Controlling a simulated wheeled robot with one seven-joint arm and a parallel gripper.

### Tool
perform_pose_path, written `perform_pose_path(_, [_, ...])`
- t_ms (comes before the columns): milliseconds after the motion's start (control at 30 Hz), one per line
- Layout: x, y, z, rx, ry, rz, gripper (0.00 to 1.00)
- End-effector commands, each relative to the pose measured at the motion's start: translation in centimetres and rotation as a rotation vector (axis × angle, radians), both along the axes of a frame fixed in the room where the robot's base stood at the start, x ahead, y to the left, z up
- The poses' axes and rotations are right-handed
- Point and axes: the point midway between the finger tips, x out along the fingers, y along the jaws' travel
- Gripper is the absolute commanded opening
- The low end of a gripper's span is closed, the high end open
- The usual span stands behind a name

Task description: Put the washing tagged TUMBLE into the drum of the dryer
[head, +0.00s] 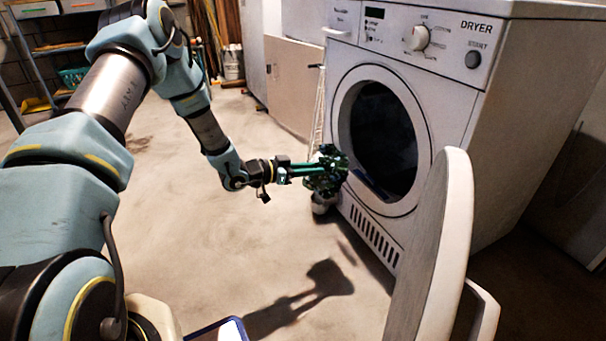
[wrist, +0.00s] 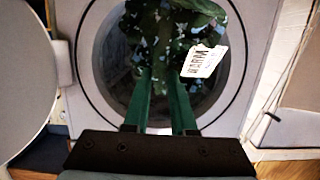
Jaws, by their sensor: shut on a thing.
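My gripper (head: 308,171) is shut on a dark green patterned cloth (head: 329,160). It holds the bunched cloth in the air in front of the dryer (head: 490,120). In the wrist view the green fingers (wrist: 163,95) point at the drum opening, and the cloth (wrist: 160,30) covers its upper middle. A white tag (wrist: 204,61) hangs from the cloth; its large word seems to read WARM, and its smaller print is unreadable. The dryer's drum (head: 383,135) is open and dark inside. The round dryer door (head: 440,240) stands swung open at the right in the head view.
The open door also fills the left side of the wrist view (wrist: 22,75). The concrete floor (head: 210,260) left of the dryer is mostly clear. A shelf (head: 60,45) stands at the back left. A blue-edged item (head: 220,330) shows at the bottom edge.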

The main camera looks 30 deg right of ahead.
Motion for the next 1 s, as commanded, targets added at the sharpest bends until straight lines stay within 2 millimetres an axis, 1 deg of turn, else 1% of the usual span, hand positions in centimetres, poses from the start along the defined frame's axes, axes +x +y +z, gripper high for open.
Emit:
perform_pose_path(100, [-0.2, -1.5, 0.0, -0.003, 0.0, -0.002, 0.0])
perform_pose_path(1000, [-0.7, -11.8, -0.1, -0.002, 0.0, -0.001, 0.0])
